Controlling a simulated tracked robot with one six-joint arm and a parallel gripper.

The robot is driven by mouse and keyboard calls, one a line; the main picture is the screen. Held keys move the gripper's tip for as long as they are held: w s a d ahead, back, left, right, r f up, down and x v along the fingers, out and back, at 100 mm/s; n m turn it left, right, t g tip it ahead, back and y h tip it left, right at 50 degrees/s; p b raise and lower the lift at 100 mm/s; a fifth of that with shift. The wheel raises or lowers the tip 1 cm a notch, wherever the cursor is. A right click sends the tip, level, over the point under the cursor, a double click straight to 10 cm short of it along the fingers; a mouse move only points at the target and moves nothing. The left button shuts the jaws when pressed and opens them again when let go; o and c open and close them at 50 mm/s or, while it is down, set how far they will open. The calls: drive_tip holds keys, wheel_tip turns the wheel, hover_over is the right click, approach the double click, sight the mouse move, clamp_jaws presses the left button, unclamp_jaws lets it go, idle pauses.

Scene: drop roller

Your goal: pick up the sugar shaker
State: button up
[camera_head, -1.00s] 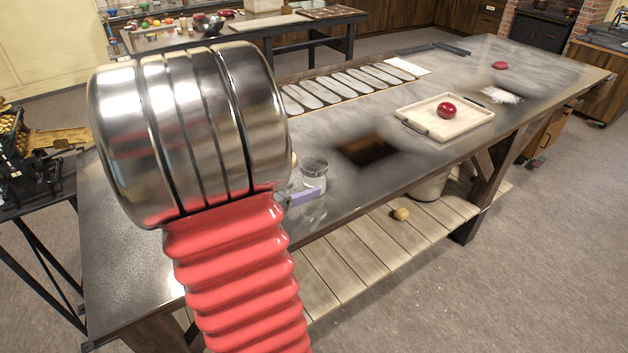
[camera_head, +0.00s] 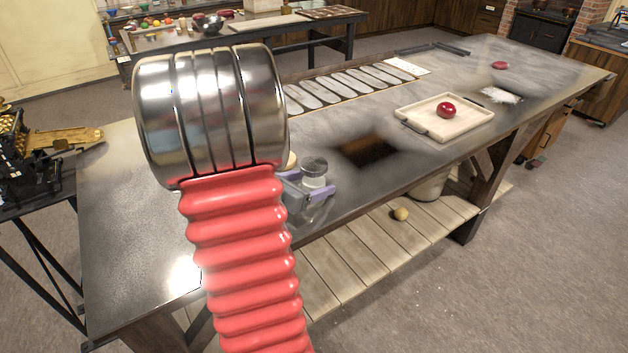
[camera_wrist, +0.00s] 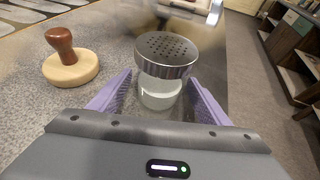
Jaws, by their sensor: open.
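The sugar shaker (camera_wrist: 164,62) has a perforated metal lid and a clear body with white contents. It stands upright near the table's front edge, and it also shows in the head view (camera_head: 314,168). My gripper (camera_wrist: 160,97) is open, with its purple fingers on either side of the shaker's lower body. I cannot tell whether either finger touches it. In the head view my gripper (camera_head: 308,190) is partly hidden behind my red and metal arm.
A wooden press with a brown knob (camera_wrist: 69,63) stands left of the shaker. A wooden tray (camera_head: 468,130) with a red ball (camera_head: 447,110) lies farther right on the table. A row of oval moulds (camera_head: 350,84) runs along the back. The table's front edge is close to the shaker.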

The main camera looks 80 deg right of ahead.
sight(314, 164)
drive_tip(key=shift+s+d+f, duration=0.2)
drive_tip(key=shift+d+f, duration=0.05)
drive_tip(key=shift+d, duration=0.25)
drive_tip(key=c, duration=1.3)
drive_tip(key=shift+r, duration=0.1)
wheel_tip(314, 164, up, 10)
idle(0.4)
idle(0.4)
